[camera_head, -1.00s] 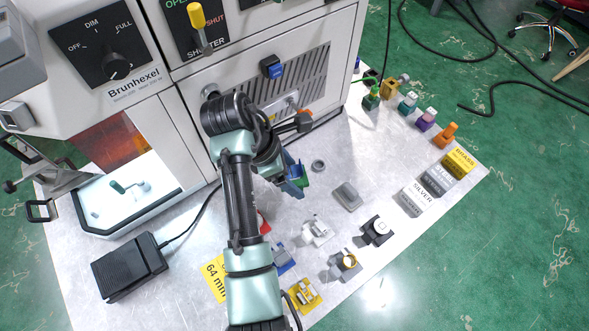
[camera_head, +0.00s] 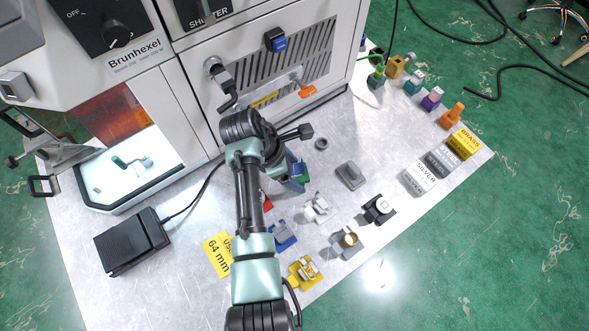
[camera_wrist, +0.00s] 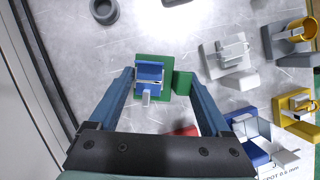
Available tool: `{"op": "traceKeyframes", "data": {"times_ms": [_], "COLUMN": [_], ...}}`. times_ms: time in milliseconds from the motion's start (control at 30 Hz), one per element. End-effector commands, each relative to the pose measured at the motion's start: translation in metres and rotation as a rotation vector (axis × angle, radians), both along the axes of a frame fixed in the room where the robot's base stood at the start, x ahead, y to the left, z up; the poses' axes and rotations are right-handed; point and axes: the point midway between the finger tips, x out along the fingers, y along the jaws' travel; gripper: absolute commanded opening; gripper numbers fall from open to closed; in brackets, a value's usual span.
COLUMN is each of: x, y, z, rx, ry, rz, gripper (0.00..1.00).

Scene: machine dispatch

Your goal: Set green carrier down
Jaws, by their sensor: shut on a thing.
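My gripper (camera_wrist: 162,76) has its two blue fingers on either side of the green carrier (camera_wrist: 156,56) and is shut on it. The carrier is a green plate with a green block at its right, and a blue fixture (camera_wrist: 149,75) with a small pale piece sits on it. In the head view, the green carrier (camera_head: 303,169) shows only in part at the arm's end, over the middle of the metal table (camera_head: 290,225). My arm hides the rest. I cannot tell whether the carrier touches the table.
White (camera_head: 318,208), blue (camera_head: 282,236), yellow (camera_head: 304,273) and black (camera_head: 378,209) carriers stand nearby; a red one (camera_wrist: 184,130) is partly hidden. A grey ring (camera_head: 321,143) and a grey block (camera_head: 351,175) lie to the right. The machine (camera_head: 190,125) rises behind.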

Motion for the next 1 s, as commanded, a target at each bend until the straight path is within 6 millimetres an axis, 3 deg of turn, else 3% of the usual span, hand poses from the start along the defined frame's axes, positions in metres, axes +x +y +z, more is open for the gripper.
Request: {"op": "traceKeyframes", "data": {"times_ms": [100, 133, 233, 567, 1000], "x": [0.0, 0.0, 0.0, 0.0, -0.007], "y": [0.0, 0.0, 0.0, 0.001, 0.033], "z": [-0.002, -0.003, -0.002, 0.005, 0.083], "rx": [0.0, 0.0, 0.0, 0.0, 0.0], "ry": [0.0, 0.0, 0.0, -0.002, -0.004], "rz": [0.0, 0.0, 0.0, 0.001, 0.002], "gripper": [0.18, 0.83, 1.0, 1.0, 1.0]}}
